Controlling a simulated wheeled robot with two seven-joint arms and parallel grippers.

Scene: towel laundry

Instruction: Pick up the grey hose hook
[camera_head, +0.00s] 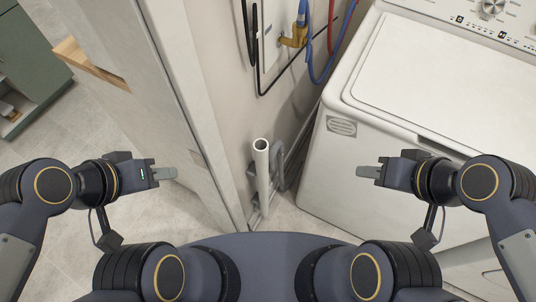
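A grey curved piece (279,166), which looks like the hose hook, is low in the gap between the wall and the washer. It is just right of an upright pale pipe (261,172) with an open top, which partly covers it. I cannot tell whether the two touch. My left gripper (166,173) is left of the pipe, in front of the door edge. My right gripper (367,171) is right of the hook, in front of the washer. Both are well apart from the hook, with nothing seen in them. Their finger gaps are not visible from above.
A white washer (436,75) fills the right side. A pale door or panel (150,60) stands at the left. Blue (318,65) and red hoses, a black cable and a brass valve (293,38) are on the wall above. A green cabinet (30,62) is far left.

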